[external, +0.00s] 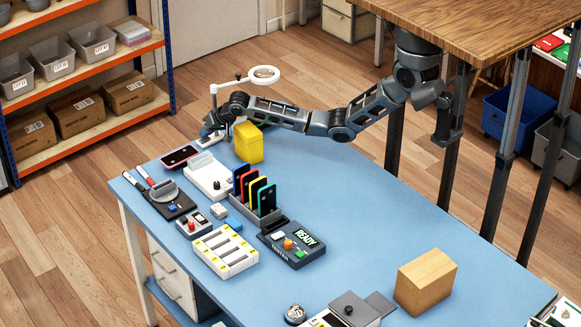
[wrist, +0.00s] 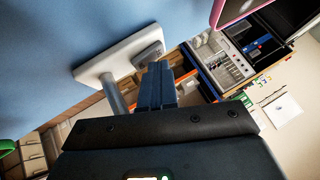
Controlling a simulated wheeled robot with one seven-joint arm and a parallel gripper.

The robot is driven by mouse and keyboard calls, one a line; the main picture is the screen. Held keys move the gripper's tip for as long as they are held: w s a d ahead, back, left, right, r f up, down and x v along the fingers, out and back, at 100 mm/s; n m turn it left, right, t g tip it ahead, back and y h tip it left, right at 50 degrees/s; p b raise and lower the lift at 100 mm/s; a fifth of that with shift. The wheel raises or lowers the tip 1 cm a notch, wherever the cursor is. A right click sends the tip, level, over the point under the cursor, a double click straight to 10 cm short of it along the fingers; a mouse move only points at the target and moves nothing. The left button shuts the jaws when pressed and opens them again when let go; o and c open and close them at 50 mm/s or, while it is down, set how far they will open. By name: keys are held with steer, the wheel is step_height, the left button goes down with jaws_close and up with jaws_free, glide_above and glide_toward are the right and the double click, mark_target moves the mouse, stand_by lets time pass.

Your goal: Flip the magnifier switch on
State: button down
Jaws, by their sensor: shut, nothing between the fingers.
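The white magnifier (external: 265,73) stands at the table's far left corner, its ring lens held out on a jointed arm. Its pale base (external: 208,139) is partly hidden by my gripper (external: 210,124). In the wrist view, the magnifier base (wrist: 105,62) is a pale slab with a post, and a small grey switch block (wrist: 149,54) sits at its right end. My gripper also shows in the wrist view (wrist: 158,68), shut and empty, with its fingertips close to the switch block. I cannot tell whether they touch it, or which way the switch is set.
A yellow box (external: 248,143) stands right beside my wrist. A phone (external: 180,156) lies in front of the magnifier base. A white device (external: 208,176) and a rack of coloured phones (external: 256,207) stand nearer.

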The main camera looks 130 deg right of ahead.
mark_target(205, 140)
steer(key=shift+s+a+f, duration=0.15)
steer(key=shift+a+f, duration=0.05)
steer(key=shift+f, duration=0.6)
steer(key=shift+r, duration=0.15)
steer(key=shift+r+p, duration=0.3)
steer(key=shift+p, duration=0.2)
steer(key=shift+w+r, duration=0.15)
steer(key=shift+w, duration=0.05)
steer(key=shift+r+p, duration=0.3)
steer(key=shift+w+d+r+p, duration=0.1)
steer(key=shift+w+r+p, duration=0.1)
steer(key=shift+r+p, duration=0.85)
steer(key=shift+w+r+p, duration=0.15)
steer(key=shift+r+p, duration=0.6)
steer(key=shift+r, duration=0.6)
